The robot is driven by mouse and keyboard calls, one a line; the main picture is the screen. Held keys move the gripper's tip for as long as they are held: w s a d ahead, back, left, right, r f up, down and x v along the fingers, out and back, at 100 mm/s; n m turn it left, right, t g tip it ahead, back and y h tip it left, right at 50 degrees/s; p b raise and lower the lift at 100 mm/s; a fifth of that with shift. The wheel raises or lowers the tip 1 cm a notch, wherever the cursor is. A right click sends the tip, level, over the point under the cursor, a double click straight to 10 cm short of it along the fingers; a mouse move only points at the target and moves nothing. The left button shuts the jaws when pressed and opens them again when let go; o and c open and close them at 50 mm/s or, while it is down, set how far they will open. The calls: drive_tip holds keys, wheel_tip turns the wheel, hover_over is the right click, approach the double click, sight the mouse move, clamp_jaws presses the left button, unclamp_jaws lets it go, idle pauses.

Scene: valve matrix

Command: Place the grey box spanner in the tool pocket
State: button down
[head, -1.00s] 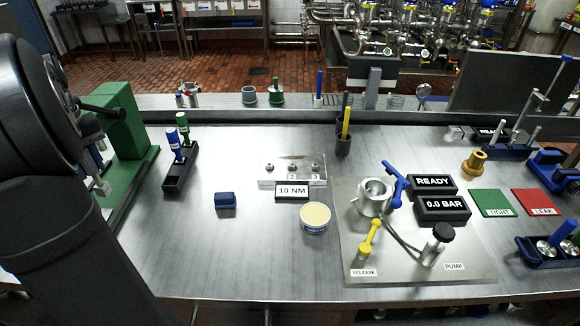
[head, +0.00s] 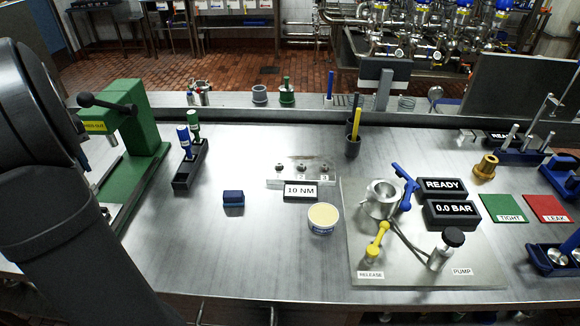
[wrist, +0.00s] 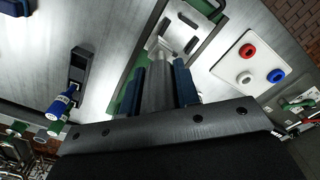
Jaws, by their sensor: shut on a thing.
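My gripper (wrist: 157,92) shows in the wrist view, its two blue fingers closed around the grey box spanner (wrist: 158,82). The spanner is a plain grey cylinder lying along the fingers, its far end pointing towards the green-edged fixture. In the head view my dark arm covers the left side, and I cannot make out the gripper or spanner there. No holder is labelled as the tool pocket. A dark block (head: 182,178) holds a blue-handled and a green-handled tool; the same block (wrist: 78,66) is left of the gripper in the wrist view.
A green press (head: 128,150) stands beside my arm at the left. A blue block (head: 233,198), a cream-filled tub (head: 323,218) and the 10 NM sign (head: 300,191) are mid-bench. A white plate (wrist: 240,62) carries red, white and blue rings.

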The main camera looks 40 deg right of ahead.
drive_tip(key=s+d+m, duration=0.2)
drive_tip(key=s+d, duration=0.3)
drive_tip(key=d, duration=0.8)
drive_tip(key=s+d+m, duration=0.2)
drive_tip(key=s+d, duration=0.2)
drive_tip(key=d, duration=0.8)
drive_tip(key=s+d+m, duration=0.2)
drive_tip(key=s+d, duration=0.3)
drive_tip(key=d, duration=0.8)
drive_tip(key=w+a+f+n, duration=0.1)
drive_tip(key=w+a+n, duration=0.6)
drive_tip(key=a, duration=0.1)
drive_tip(key=shift+w+a+f, duration=1.25)
drive_tip(key=shift+w+f, duration=0.25)
drive_tip(key=shift+f, duration=0.35)
drive_tip(key=shift+w+a+f, duration=1.2)
drive_tip(key=shift+w+f, duration=0.35)
drive_tip(key=shift+f, duration=0.35)
drive_tip(key=shift+w+a+f, duration=1.25)
drive_tip(key=shift+w+f, duration=0.25)
drive_tip(key=shift+f, duration=0.35)
drive_tip(key=shift+f, duration=0.15)
drive_tip(key=c, duration=1.1)
unclamp_jaws()
